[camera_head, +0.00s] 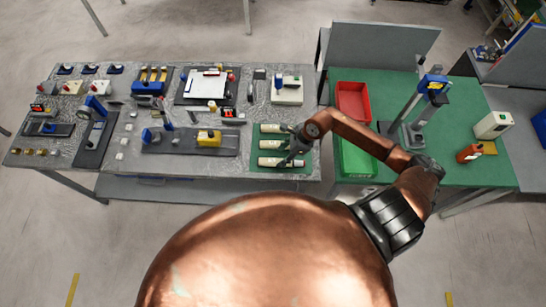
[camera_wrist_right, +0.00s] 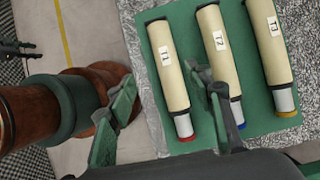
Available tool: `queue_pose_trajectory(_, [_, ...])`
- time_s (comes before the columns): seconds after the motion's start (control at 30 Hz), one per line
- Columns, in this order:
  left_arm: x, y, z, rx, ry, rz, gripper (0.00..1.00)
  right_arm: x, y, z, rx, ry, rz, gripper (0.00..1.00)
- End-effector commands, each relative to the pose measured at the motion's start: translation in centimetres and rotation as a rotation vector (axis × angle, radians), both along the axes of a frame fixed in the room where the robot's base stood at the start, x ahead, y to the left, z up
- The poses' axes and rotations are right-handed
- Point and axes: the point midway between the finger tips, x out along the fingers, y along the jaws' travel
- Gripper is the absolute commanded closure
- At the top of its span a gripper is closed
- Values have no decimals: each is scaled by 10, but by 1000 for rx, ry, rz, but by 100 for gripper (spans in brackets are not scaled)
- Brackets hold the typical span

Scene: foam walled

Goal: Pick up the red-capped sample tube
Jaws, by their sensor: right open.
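The red-capped sample tube (camera_wrist_right: 170,85), a cream cylinder marked T1, lies on a green mat (camera_wrist_right: 258,118). Its clear end and red cap point toward the bottom in the right wrist view. In the head view it is the nearest of three tubes (camera_head: 270,162). My right gripper (camera_wrist_right: 166,84) is open, one finger on each side of the tube's lower part. Contact cannot be told. The gripper also shows over the tubes in the head view (camera_head: 289,154). The T2 tube (camera_wrist_right: 217,48), blue-capped, and T3 tube (camera_wrist_right: 268,45), yellow-capped, lie beside it. I do not make out my left gripper.
The grey bench (camera_head: 210,172) holds several tools and blocks left of the mat, including a yellow block (camera_head: 209,137). To the right, a green table (camera_head: 455,170) holds a red bin (camera_head: 353,98), a green bin (camera_head: 356,158) and a stand (camera_head: 412,125).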

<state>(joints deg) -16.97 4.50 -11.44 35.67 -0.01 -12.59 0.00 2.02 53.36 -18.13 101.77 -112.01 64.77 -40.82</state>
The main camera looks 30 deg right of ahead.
Motion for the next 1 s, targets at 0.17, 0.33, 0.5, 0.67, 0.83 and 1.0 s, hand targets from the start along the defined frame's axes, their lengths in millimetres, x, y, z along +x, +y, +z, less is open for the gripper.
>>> queue_pose_trajectory(0.17, [-7, 0, 3, 0, 9, 1, 60, -1, -11, -16, -59, 24, 26, 52])
queue_pose_trajectory(0.33, [-11, 0, 8, 1, 14, 2, 60, 4, -3, -31, -56, 21, 26, 52])
queue_pose_trajectory(0.5, [-11, 0, 20, 1, 14, 2, 60, 11, 4, -46, -53, 23, 23, 52])
queue_pose_trajectory(0.67, [-9, 0, 26, 0, 11, 1, 60, 17, 10, -67, -53, 22, 21, 52])
queue_pose_trajectory(0.83, [-5, 1, 28, 1, 6, 0, 60, 17, 12, -76, -56, 21, 22, 52])
queue_pose_trajectory(1.0, [-3, 1, 27, 2, 4, -1, 60, 17, 12, -77, -56, 21, 22, 52])
